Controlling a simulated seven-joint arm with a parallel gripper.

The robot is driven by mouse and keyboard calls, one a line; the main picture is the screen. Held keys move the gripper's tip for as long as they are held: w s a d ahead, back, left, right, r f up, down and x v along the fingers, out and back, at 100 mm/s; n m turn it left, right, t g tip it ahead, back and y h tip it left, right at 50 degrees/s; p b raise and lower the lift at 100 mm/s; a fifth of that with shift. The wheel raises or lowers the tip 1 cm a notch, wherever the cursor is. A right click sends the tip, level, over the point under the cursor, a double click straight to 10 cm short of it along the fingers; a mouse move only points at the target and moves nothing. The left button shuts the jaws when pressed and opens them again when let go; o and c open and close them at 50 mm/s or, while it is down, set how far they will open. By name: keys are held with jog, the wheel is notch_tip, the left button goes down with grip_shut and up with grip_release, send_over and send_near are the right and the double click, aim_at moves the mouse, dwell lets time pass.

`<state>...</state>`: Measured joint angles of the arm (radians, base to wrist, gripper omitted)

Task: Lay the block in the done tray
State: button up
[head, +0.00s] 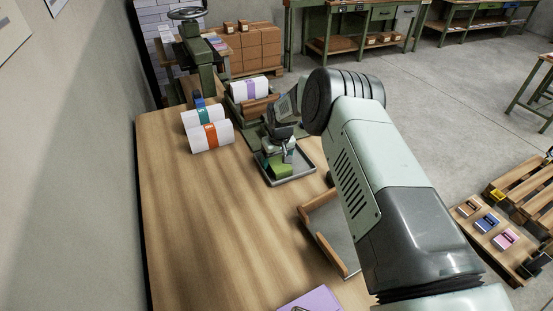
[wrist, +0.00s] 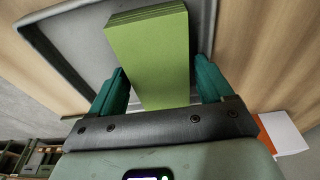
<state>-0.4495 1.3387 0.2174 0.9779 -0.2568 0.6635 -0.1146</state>
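The green block (head: 279,168) is at the grey tray (head: 302,173) in the head view, low against its floor. In the wrist view the block (wrist: 150,50) stretches away between the two teal fingers, set slightly askew to them. My gripper (head: 276,150) is right over the block, pointing down, and hides part of it and of the tray. In the wrist view the fingers of my gripper (wrist: 162,72) stand apart, with a narrow gap showing on each side of the block. The tray's grey floor and raised rim (wrist: 60,12) show around the block.
A purple-banded roll (head: 249,88) sits in a holder behind. A wood-sided tray (head: 332,232) and a purple item (head: 312,299) lie nearer. The table's left-middle is clear.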

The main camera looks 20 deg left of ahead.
jog(key=shift+r, duration=0.1)
notch_tip(320, 180, up, 12)
jog(key=s+d, duration=0.2)
notch_tip(320, 180, up, 16)
jog(key=m+t, duration=0.1)
jog(key=m, duration=0.1)
send_over(280, 164)
jog(key=s+d, duration=0.2)
jog(key=d, duration=0.7)
jog(key=s+d+r+m+t+h, duration=0.1)
jog(key=s+d+r+m, duration=0.1)
jog(key=s+d+r, duration=0.7)
jog(key=s+d+r+m+t, duration=0.1)
jog(key=s+d+r+m, duration=0.1)
jog(key=s+d+r, duration=0.7)
jog(key=s+d+f+m, duration=0.1)
jog(key=s+d, duration=0.2)
jog(key=s, duration=0.4)
jog(key=s+d+f+m+t, duration=0.1)
jog(key=s+d+f, duration=0.1)
jog(key=s, duration=0.6)
jog(key=shift+d+m+h, duration=0.3)
jog(key=shift+d, duration=0.35)
